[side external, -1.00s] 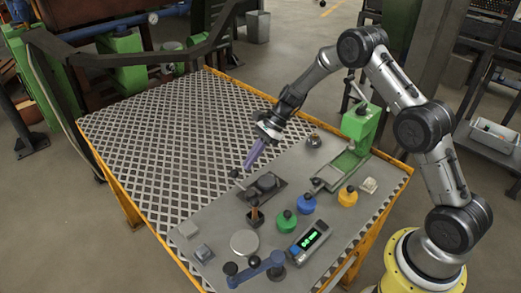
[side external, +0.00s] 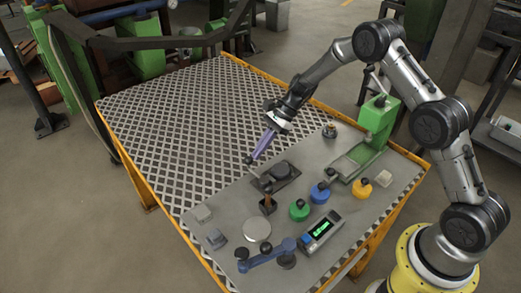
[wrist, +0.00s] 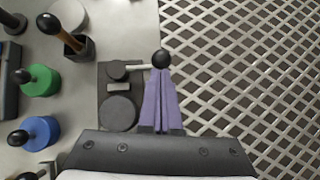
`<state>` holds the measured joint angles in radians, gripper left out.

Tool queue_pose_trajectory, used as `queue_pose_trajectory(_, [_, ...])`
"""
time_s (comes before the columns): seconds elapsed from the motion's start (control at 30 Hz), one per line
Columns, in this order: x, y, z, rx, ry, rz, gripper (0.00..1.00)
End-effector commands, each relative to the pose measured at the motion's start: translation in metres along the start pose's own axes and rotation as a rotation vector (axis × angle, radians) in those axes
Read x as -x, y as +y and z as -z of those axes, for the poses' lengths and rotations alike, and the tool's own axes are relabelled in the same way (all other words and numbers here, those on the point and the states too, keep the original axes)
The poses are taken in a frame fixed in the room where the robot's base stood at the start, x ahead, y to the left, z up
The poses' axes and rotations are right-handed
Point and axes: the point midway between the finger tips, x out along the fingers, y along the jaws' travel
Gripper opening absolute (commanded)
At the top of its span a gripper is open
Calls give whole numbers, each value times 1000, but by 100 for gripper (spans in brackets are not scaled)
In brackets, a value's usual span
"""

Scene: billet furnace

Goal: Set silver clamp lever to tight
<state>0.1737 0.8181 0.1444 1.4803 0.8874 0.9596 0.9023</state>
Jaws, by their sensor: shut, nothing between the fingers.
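The silver clamp lever (wrist: 137,67) is a thin bright bar with a black ball knob (wrist: 162,58). It runs from a dark clamp base (wrist: 118,112) on the grey plate, pointing right in the wrist view. The clamp base also shows in the side view (side external: 285,172), with the lever reaching left. My gripper (wrist: 161,74) has purple fingers, closed together and empty. Its tips are right at the knob in the wrist view, and by the lever's end in the side view (side external: 254,158). I cannot tell whether they touch.
A wooden-handled lever in a box (side external: 268,203) stands close to the clamp. Green (side external: 299,209), blue (side external: 320,193) and yellow (side external: 362,190) knobs sit nearby. A green press (side external: 377,120) stands at the back right. Open metal grating (side external: 180,130) lies left of the clamp.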

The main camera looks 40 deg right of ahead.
Motion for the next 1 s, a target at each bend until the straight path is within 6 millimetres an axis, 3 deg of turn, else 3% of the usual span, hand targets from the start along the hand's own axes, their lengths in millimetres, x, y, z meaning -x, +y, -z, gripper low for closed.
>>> queue_pose_trajectory(0.37, [-6,-3,-6,92,0,-75,0])
queue_pose_trajectory(1.0, [-33,-2,-38,541,1,-446,0])
